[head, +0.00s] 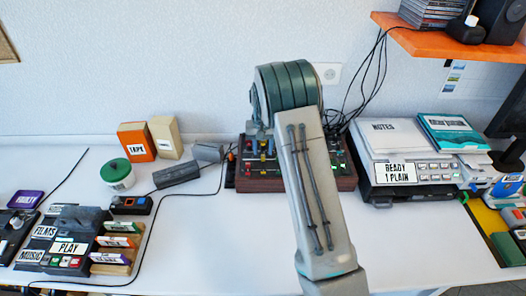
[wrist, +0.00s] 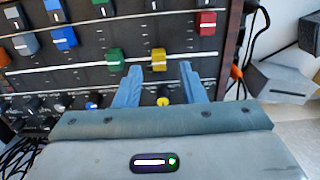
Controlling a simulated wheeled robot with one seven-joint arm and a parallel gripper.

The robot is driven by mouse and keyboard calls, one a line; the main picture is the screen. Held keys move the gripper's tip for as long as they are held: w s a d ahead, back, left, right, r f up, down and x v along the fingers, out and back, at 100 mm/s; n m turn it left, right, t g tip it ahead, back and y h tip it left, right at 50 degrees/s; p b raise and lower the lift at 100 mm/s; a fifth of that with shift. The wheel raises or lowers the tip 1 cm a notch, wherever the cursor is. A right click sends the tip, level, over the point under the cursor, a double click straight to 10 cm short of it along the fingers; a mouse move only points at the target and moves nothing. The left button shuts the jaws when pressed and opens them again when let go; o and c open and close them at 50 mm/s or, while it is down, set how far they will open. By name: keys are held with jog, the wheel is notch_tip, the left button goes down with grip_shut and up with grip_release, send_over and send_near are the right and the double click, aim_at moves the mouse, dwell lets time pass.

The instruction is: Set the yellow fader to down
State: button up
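The yellow fader (wrist: 158,60) shows in the wrist view on a dark mixer panel (wrist: 105,42), near the lower end of its slot as pictured. My gripper (wrist: 159,68) is open, with one blue finger on each side of the yellow fader. I cannot tell whether either finger touches it. The green fader (wrist: 115,58) is just left of the left finger. The red fader (wrist: 206,23) is up and to the right. In the head view the mixer (head: 262,183) stands at the wall, partly hidden by my arm, and my gripper is not clearly visible.
Blue (wrist: 65,38) and grey (wrist: 25,44) faders lie further left in the wrist view. A yellow knob (wrist: 163,101) sits below the yellow fader. In the head view, a printer (head: 395,166) stands right of the mixer and a dark grey box (head: 177,173) lies left.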

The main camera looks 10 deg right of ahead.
jog(key=shift+f, duration=1.05)
